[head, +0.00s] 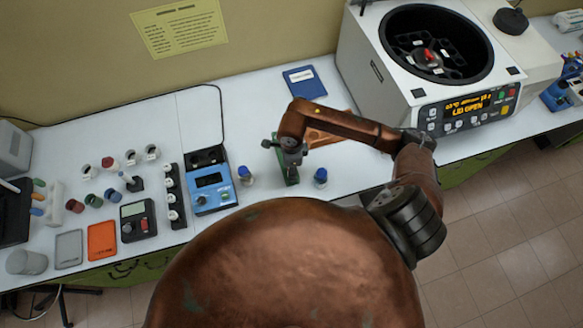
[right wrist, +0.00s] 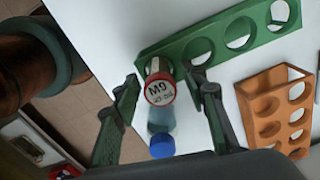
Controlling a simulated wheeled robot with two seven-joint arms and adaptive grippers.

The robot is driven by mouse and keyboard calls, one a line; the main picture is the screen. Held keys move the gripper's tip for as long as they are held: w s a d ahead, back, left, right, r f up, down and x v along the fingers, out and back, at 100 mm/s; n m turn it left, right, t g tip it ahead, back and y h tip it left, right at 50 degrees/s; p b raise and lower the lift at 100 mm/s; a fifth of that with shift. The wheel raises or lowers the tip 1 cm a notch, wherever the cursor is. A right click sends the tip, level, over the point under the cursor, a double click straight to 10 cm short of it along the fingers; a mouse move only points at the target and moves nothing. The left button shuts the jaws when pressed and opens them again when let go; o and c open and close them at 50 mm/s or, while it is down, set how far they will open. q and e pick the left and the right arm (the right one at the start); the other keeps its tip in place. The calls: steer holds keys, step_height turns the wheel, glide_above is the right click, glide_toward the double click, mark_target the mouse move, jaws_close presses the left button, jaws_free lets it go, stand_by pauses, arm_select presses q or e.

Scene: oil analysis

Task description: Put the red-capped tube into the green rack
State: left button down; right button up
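The red-capped tube (right wrist: 160,92), marked M9, shows in the right wrist view with its cap toward the camera. It appears to stand in the end hole of the green rack (right wrist: 218,21); its lower body is mostly hidden. The rack's other visible holes are empty. My right gripper (right wrist: 168,80) is open, with one finger on each side of the tube and gaps beside the cap. In the head view my right gripper (head: 290,150) hangs over the green rack (head: 291,177), hiding much of it and the tube. My left gripper is not in view.
An orange rack (right wrist: 275,113) lies beside the green one. A blue device (head: 211,190) is to the left. The open centrifuge (head: 397,77) at the right has a red piece inside.

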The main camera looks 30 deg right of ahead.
steer(key=shift+r, duration=0.1)
steer(key=shift+r, duration=0.3)
step_height(320, 180, up, 12)
steer(key=b, duration=0.2)
steer(key=shift+f, duration=0.2)
steer(key=shift+s+f, duration=0.1)
steer(key=shift+s, duration=0.05)
